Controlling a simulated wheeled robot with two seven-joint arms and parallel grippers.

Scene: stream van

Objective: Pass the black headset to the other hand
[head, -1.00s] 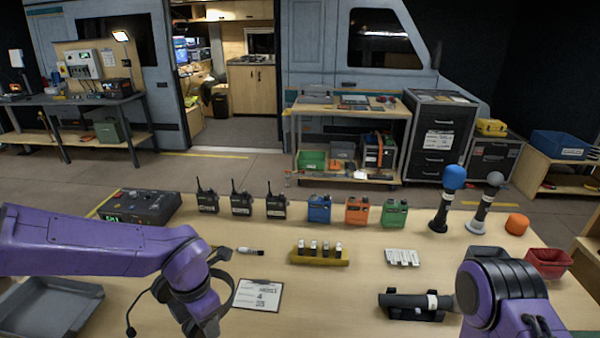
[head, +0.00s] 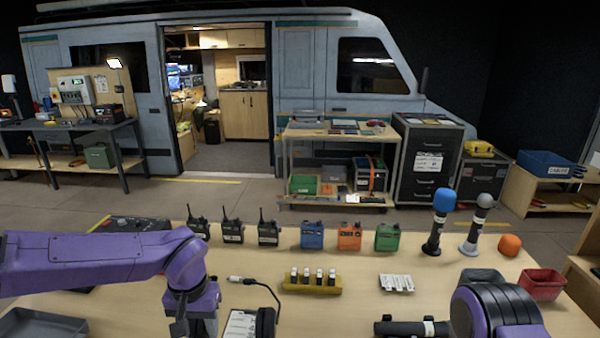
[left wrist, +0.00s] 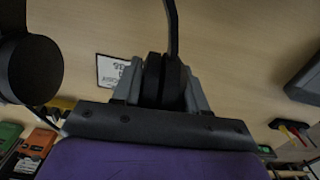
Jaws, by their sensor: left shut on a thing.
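My left gripper (head: 190,328) comes in from the left over the near table, its fingers mostly cut off by the bottom edge. The left wrist view shows the fingers (left wrist: 162,85) shut on the black headset's dark part (left wrist: 172,40). A round black ear cup shows at the left of that view. In the head view, part of the black headset (head: 265,322) shows right of the gripper, its thin microphone boom curving up and left. My right arm is at the lower right; its gripper is out of view.
A printed sheet (head: 238,323) lies under the headset. Several radios and colored packs stand behind. Two microphones and a red bin (head: 541,285) are at right.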

